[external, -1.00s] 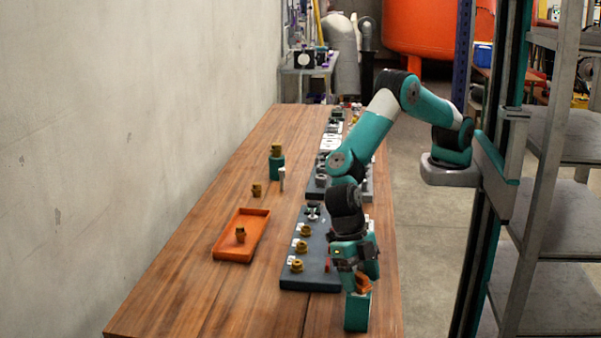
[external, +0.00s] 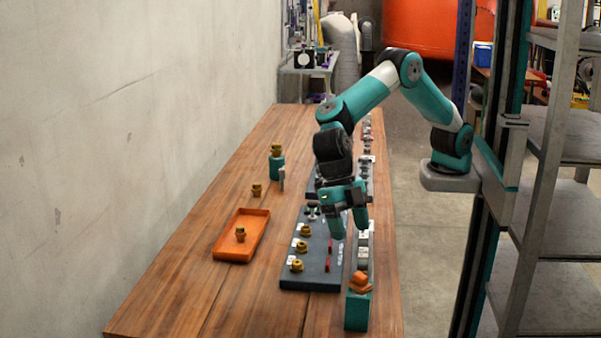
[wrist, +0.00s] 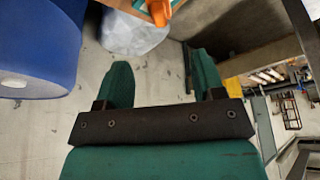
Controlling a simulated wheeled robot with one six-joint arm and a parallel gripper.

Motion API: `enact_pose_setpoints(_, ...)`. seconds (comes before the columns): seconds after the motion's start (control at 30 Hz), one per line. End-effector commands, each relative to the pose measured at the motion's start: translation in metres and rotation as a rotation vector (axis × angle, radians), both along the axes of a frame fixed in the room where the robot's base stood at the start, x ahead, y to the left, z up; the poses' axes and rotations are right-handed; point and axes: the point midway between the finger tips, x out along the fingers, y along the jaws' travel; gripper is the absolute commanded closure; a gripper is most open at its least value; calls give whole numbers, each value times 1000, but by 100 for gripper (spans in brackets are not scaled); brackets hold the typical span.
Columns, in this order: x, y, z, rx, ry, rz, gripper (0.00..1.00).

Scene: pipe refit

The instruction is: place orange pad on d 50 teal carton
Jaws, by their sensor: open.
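The orange pad (external: 360,282) rests on top of the teal carton (external: 357,312) near the front right edge of the table. No lettering on the carton is readable. My gripper (external: 350,232) is open and empty, above and behind the pad and apart from it. In the wrist view my gripper's two teal fingers (wrist: 161,82) are spread with nothing between them. An orange thing shows at the top edge of the wrist view, cut off, and I cannot tell what it is.
A dark board (external: 318,270) with brass fittings lies left of the carton. An orange tray (external: 228,254) holds one brass fitting. Another teal block (external: 277,171) with a brass fitting on top stands farther back. The table's front left is clear.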

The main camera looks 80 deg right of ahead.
Motion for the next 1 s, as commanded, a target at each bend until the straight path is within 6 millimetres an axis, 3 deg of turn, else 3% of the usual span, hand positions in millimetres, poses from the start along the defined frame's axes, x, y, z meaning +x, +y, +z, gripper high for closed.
enact_pose_setpoints(0.27, 1, -2, 4, 0, 0, -5, 38)
enact_pose_setpoints(0.37, 5, -15, 14, -9, 7, -67, 38)
enact_pose_setpoints(0.47, 9, -52, 40, -33, 32, -236, 38)
enact_pose_setpoints(0.57, 5, -110, 70, -68, 79, -505, 38)
enact_pose_setpoints(0.7, -24, -196, 97, -115, 162, -927, 38)
enact_pose_setpoints(0.83, -64, -258, 101, -146, 241, -1273, 38)
enact_pose_setpoints(1.0, -107, -301, 92, -164, 316, -1566, 38)
